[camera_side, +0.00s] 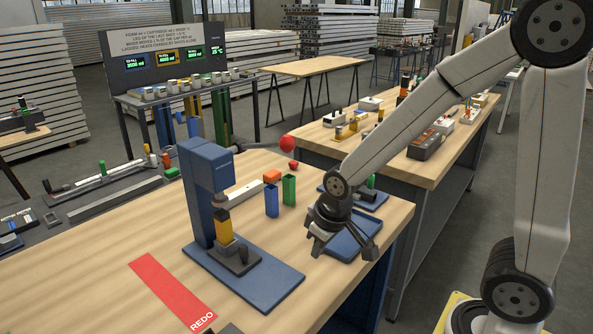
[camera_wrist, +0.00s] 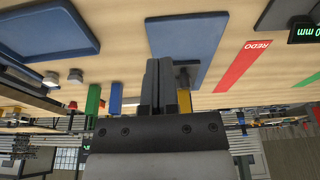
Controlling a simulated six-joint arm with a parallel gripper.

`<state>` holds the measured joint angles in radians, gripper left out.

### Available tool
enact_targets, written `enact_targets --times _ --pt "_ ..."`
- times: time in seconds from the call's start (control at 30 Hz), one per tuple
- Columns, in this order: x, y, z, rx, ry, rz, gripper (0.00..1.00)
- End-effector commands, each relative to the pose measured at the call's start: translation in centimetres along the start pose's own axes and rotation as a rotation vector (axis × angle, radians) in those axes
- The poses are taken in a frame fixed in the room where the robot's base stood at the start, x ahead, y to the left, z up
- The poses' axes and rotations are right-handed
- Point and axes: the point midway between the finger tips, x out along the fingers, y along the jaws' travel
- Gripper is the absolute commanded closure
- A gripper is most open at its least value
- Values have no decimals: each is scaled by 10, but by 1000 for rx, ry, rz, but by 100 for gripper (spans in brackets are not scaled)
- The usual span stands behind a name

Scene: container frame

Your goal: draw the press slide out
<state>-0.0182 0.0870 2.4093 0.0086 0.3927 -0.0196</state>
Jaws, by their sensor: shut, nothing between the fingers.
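The base plate (camera_wrist: 190,35) and part of the yellow block (camera_wrist: 184,101) also show in the wrist view, partly hidden by my fingers. My gripper (camera_side: 338,252) is to the right of the press, apart from it, above a blue tray. Its fingers (camera_wrist: 159,75) are together and empty.
The blue tray (camera_side: 356,243) lies below my gripper. A red REDO strip (camera_side: 170,289) lies front left.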

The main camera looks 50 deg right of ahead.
Motion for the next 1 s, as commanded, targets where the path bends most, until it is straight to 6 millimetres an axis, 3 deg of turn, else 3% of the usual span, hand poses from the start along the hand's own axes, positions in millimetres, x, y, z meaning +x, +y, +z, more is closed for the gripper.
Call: enact_targets --times 0.3,0.5,0.7,1.0 --pt "6 -16 -95 -62 42 -18 100" --pt "10 -29 -145 -99 68 -29 100" --pt "12 -36 -172 -118 82 -36 100" --pt "13 -38 -176 -122 84 -37 100"
